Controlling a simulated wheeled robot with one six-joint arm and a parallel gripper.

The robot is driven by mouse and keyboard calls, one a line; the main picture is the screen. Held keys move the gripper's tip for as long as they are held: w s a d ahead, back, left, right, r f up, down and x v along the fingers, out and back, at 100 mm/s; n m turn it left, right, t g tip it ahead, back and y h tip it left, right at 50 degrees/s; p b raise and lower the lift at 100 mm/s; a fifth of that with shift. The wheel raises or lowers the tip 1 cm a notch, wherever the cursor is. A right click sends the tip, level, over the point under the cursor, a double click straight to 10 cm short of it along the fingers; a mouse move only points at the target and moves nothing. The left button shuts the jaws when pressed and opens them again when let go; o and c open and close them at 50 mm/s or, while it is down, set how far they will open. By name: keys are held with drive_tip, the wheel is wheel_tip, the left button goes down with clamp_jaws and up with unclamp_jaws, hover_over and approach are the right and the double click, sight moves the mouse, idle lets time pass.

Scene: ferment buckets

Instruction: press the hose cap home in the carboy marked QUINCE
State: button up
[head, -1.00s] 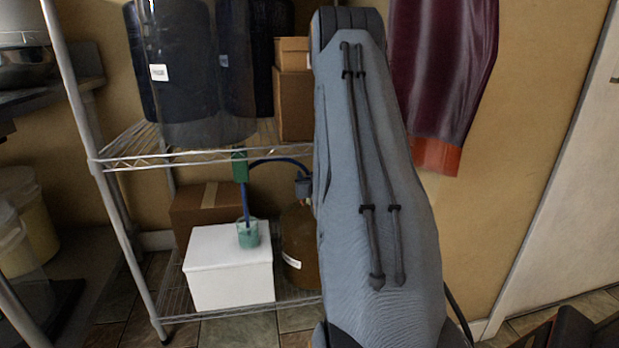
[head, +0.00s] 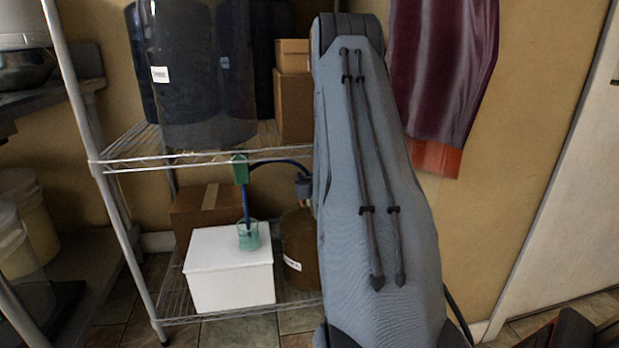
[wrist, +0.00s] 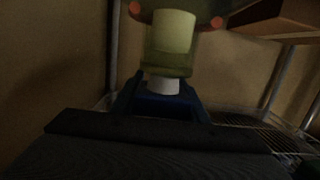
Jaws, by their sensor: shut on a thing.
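A brown carboy (head: 303,245) stands on the lower shelf, partly hidden by my arm. It has a white label too small to read. The grey-blue hose cap (head: 303,186) is above its top, on the end of a blue hose (head: 280,162). I cannot tell how far it sits in the neck. My arm hides my gripper in the head view. In the dark wrist view my gripper (wrist: 161,92) is shut on a blue and white piece, apparently the cap. A yellow-green cylinder (wrist: 168,40) is directly beyond it.
The hose runs to a green clip (head: 240,169) on the upper wire shelf (head: 180,158). A second hose end stands in a teal cup (head: 248,236) on a white box (head: 230,275). Dark labelled vessels (head: 195,85) and cardboard boxes (head: 293,100) stand above.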

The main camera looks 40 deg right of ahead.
drive_tip(key=shift+f, duration=0.9)
idle(1.9)
drive_tip(key=shift+s+f, duration=0.1)
drive_tip(key=shift+f, duration=0.25)
idle(1.6)
drive_tip(key=shift+r+p, duration=0.15)
drive_tip(key=shift+p, duration=0.3)
idle(0.4)
drive_tip(key=o, duration=1.2)
drive_tip(key=shift+r, duration=0.15)
drive_tip(key=shift+s+a+r, duration=0.15)
drive_tip(key=shift+s+a, duration=0.1)
drive_tip(key=shift+s, duration=0.1)
drive_tip(key=shift+p+v, duration=1.1)
drive_tip(key=shift+v, duration=2.35)
